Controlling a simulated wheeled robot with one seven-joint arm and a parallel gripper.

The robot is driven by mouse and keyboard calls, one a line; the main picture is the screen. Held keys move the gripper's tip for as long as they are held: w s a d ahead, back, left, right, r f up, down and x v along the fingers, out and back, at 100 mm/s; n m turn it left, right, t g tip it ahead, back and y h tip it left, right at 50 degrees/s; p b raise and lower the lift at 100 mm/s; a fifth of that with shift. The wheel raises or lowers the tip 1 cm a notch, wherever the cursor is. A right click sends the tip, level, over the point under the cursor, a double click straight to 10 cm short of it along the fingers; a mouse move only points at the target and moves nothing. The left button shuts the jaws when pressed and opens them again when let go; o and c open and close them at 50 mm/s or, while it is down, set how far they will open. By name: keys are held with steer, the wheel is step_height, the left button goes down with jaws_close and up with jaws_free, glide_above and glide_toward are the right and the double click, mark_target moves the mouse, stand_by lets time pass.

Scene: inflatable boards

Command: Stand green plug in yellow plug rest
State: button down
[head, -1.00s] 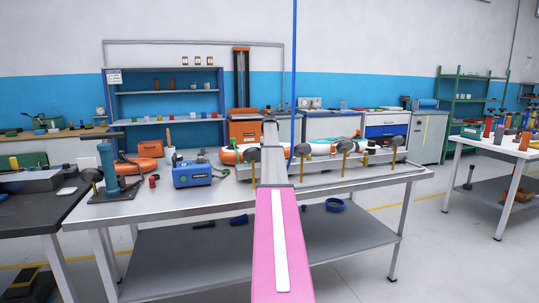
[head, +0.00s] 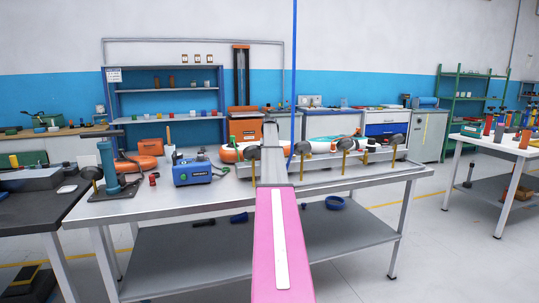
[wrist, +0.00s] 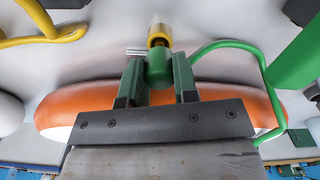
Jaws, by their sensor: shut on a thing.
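The green plug (wrist: 158,70) shows in the wrist view as a short green cylinder with a yellow-brass end pointing away from my gripper. My gripper (wrist: 158,84) is shut on it, with one green-faced finger on each side. A yellow curved rod (wrist: 40,38), perhaps the yellow plug rest, is at the upper left of the wrist view, apart from the plug. In the head view my own arm hides the gripper and the held plug. I cannot make out the rest for certain there.
An orange and white inflatable board (wrist: 80,105) lies below the gripper. A green bent rod (wrist: 262,60) is close on the right. The steel bench (head: 140,205) carries a blue pump box (head: 195,173), a teal hand pump (head: 107,170) and several black-headed clamps (head: 346,145).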

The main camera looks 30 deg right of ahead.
steer(key=shift+f, duration=0.65)
steer(key=c, duration=0.8)
jaws_free()
steer(key=shift+r, duration=0.1)
step_height(320, 180, up, 11)
steer(key=shift+f, duration=0.2)
